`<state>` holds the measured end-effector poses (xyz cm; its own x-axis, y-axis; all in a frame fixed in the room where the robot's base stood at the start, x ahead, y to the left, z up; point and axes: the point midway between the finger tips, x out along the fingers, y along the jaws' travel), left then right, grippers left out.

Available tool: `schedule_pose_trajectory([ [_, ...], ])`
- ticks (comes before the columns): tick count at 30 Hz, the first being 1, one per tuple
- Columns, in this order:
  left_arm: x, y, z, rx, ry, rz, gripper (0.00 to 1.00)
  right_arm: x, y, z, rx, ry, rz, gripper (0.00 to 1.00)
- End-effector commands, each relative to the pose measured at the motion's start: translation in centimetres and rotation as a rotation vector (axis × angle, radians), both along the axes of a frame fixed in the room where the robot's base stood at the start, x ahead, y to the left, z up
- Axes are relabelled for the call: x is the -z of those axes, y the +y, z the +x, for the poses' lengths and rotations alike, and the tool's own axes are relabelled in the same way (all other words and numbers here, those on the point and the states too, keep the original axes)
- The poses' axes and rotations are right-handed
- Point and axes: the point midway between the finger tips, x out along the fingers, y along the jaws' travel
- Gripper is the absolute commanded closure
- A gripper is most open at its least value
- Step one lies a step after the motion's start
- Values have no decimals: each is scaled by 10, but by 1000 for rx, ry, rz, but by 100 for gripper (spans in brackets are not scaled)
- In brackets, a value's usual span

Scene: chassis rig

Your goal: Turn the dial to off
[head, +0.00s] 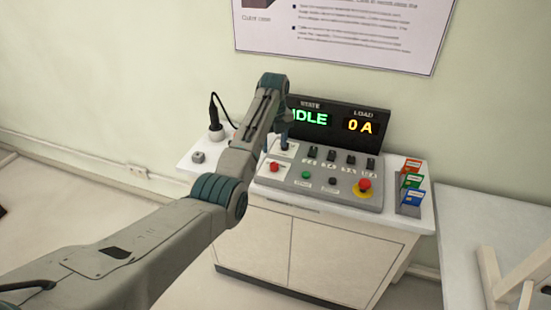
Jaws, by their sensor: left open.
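The grey control panel (318,186) stands on a white cabinet and has a dark display reading IDLE and 0 A. My left gripper (285,143) points down over a pale plate (290,153) at the panel's upper left. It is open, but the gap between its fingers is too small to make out. A dial is not clearly visible; the spot under the gripper is mostly hidden by the fingers, and I cannot tell whether they touch anything. My right gripper is not in view.
Several dark switches (348,160) line the panel right of the gripper. Below are a red button (274,167), a green button (306,174) and a red emergency button (364,184). A card rack (410,190) stands at right, a black-handled tool (214,118) at left.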

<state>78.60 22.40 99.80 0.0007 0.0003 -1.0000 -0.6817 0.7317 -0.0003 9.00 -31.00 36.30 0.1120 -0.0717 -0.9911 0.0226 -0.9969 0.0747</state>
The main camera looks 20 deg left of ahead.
Motion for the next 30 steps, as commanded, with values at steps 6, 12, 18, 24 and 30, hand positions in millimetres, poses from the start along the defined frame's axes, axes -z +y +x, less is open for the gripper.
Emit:
schedule_pose_trajectory([
  [6,42,0,-1,-1,4,0,50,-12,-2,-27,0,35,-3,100],
  [12,71,0,0,-1,1,0,50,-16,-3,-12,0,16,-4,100],
  [18,83,0,0,-1,-1,1,50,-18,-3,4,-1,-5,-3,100],
  [24,83,0,0,-1,-1,0,50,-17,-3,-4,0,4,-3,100],
  [30,83,0,0,-1,-1,1,81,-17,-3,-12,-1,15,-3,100],
])
